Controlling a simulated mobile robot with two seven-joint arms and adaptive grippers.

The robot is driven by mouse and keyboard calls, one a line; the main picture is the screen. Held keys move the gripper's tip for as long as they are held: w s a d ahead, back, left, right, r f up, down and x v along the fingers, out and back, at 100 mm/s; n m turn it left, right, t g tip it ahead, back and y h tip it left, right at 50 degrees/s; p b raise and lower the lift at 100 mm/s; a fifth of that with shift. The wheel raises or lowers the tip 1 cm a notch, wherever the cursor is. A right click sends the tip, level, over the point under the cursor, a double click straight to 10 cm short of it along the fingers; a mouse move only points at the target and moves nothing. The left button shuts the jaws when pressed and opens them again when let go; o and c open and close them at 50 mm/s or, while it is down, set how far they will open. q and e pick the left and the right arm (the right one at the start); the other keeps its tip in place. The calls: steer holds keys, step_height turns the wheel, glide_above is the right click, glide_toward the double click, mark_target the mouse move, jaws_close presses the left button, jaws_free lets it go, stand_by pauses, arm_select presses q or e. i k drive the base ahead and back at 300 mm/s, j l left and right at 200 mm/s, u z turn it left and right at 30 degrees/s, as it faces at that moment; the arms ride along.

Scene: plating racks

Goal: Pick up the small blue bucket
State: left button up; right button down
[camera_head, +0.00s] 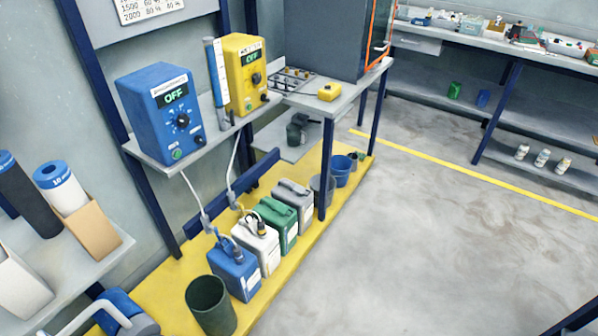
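A small blue bucket (342,171) stands upright on the far part of the yellow floor platform (290,268), behind the dark blue table leg. Its open top faces up. A grey bucket (322,189) stands just in front of it, and a smaller dark grey container (353,159) stands just behind it to the right. Neither of my grippers shows in this view, so nothing is seen touching the bucket.
A row of blue, white, green and grey canisters (284,226) and a dark green bucket (211,304) fill the near platform. Blue and yellow control boxes (160,112) sit on a shelf above. The grey floor (420,250) to the right is clear.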

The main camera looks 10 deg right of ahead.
mark_target(341, 166)
steer(key=i+l+u, duration=0.35)
steer(key=i+l, duration=0.15)
steer(key=l, duration=0.15)
steer(key=i+l+u, duration=0.15)
steer(key=l, duration=0.2)
steer(key=i+l+u, duration=0.35)
steer(key=l, duration=0.45)
steer(key=i+j, duration=0.05)
steer(key=i, duration=0.05)
